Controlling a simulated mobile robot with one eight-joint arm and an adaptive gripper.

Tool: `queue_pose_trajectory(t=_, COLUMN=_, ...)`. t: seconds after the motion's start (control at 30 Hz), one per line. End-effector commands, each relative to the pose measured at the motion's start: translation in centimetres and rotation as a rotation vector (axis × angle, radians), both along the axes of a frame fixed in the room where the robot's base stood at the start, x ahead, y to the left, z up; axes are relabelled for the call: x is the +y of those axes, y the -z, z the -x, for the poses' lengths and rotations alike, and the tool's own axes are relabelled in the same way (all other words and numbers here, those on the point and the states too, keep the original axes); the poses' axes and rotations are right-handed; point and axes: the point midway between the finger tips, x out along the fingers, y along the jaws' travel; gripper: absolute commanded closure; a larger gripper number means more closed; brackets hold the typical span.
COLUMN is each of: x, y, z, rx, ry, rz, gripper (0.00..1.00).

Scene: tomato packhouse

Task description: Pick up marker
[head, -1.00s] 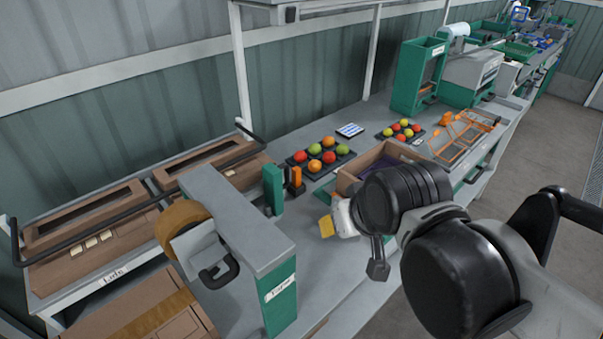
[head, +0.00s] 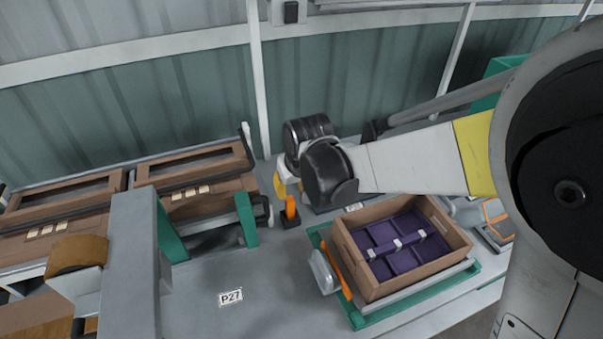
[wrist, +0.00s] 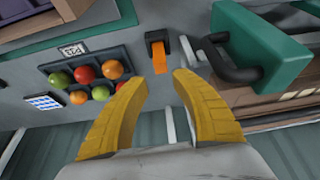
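An orange upright piece (head: 291,206), which looks like the marker, stands in a small black holder (head: 291,221) on the grey bench. In the wrist view the orange piece (wrist: 159,57) and its holder (wrist: 155,37) lie beyond my fingertips, roughly in line with the gap. My gripper (wrist: 160,77) is open, with two yellow curved fingers apart and nothing between them. In the head view my gripper (head: 281,184) is beside the marker and overlaps it closely; the wrist hides part of the area. I cannot tell the exact distance.
A green post (head: 246,219) and a black handle (wrist: 240,68) stand close to the marker. A tray (wrist: 85,70) of tomatoes is on its other side. A cardboard box (head: 348,258) with purple dividers sits at right.

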Motion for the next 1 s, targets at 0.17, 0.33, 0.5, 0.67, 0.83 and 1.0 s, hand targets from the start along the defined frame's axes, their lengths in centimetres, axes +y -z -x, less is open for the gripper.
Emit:
queue_pose_trajectory(t=0.17, x=0.3, y=2.2, z=-0.8, rx=-0.001, ry=0.001, rz=-0.001, gripper=0.69)
queue_pose_trajectory(t=0.33, x=0.5, y=3.3, z=-0.9, rx=-0.001, ry=0.001, rz=-0.001, gripper=0.69)
queue_pose_trajectory(t=0.5, x=1.0, y=6.1, z=-1.2, rx=-0.001, ry=0.001, rz=-0.001, gripper=0.69)
queue_pose_trajectory(t=0.67, x=1.2, y=7.4, z=-1.9, rx=-0.001, ry=0.001, rz=-0.001, gripper=0.69)
queue_pose_trajectory(t=0.83, x=1.2, y=7.3, z=-2.0, rx=-0.001, ry=0.001, rz=0.0, gripper=0.69)
queue_pose_trajectory(t=1.0, x=1.2, y=7.2, z=-1.9, rx=-0.001, ry=0.001, rz=0.0, gripper=1.0)
